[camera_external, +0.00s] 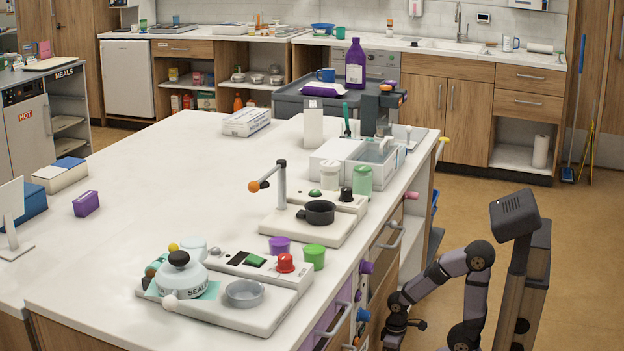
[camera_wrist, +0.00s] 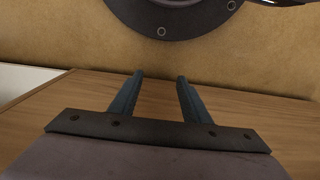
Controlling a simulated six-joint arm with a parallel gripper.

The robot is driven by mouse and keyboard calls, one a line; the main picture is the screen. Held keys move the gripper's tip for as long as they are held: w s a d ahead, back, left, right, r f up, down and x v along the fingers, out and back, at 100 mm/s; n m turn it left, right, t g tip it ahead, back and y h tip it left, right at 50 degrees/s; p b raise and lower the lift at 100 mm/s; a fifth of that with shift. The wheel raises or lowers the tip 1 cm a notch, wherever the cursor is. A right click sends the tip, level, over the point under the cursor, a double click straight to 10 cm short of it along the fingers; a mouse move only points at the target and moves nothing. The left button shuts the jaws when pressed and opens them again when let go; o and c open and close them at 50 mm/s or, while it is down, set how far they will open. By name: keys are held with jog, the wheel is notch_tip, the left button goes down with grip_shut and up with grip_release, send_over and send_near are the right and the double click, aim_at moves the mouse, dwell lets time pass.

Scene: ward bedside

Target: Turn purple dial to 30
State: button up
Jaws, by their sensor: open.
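A purple knob (camera_external: 366,267), which looks like the purple dial, sticks out from the front side of the white-topped counter, below its edge. Its setting and any numbers are too small to read. My gripper (camera_external: 396,324) is low in front of the counter's drawers, below and to the right of that knob and apart from it. In the wrist view, my gripper (camera_wrist: 158,88) shows two blue-grey fingers spread apart with nothing between them. A wooden panel lies beyond the fingers there. No purple dial shows in the wrist view.
A blue knob (camera_external: 363,314), a pink knob (camera_external: 411,195) and several bar handles (camera_external: 390,238) also stick out from the counter side. The white counter top (camera_external: 150,190) carries a white pot (camera_external: 180,278) and a purple cup (camera_external: 280,245). Open floor (camera_external: 490,205) lies to the right.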

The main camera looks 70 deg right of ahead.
jog(key=s+a+r+n+g+h+p, duration=0.15)
jog(key=r+h+p, duration=0.25)
jog(key=r+p, duration=0.7)
jog(key=s+a+r+n+h+p, duration=0.15)
jog(key=r+h+p, duration=0.25)
jog(key=r+p, duration=0.7)
jog(key=a+r+m+t+y+p, duration=0.2)
jog(key=a+r+m+t+p, duration=0.2)
jog(key=p, duration=0.9)
jog(key=s+a+r+m+t+y+p, duration=0.1)
jog(key=a+r+m+t+y+p, duration=0.2)
jog(key=a+r+t+p, duration=0.5)
jog(key=s+a+r+m+t+y+p, duration=0.1)
jog(key=a+r+m+t+y+p, duration=0.2)
jog(key=r+p, duration=1.1)
jog(key=a+m+t+p, duration=0.1)
jog(key=a+t+p, duration=0.2)
jog(key=t, duration=0.1)
jog(key=shift+m+p, duration=0.35)
jog(key=shift+m, duration=0.05)
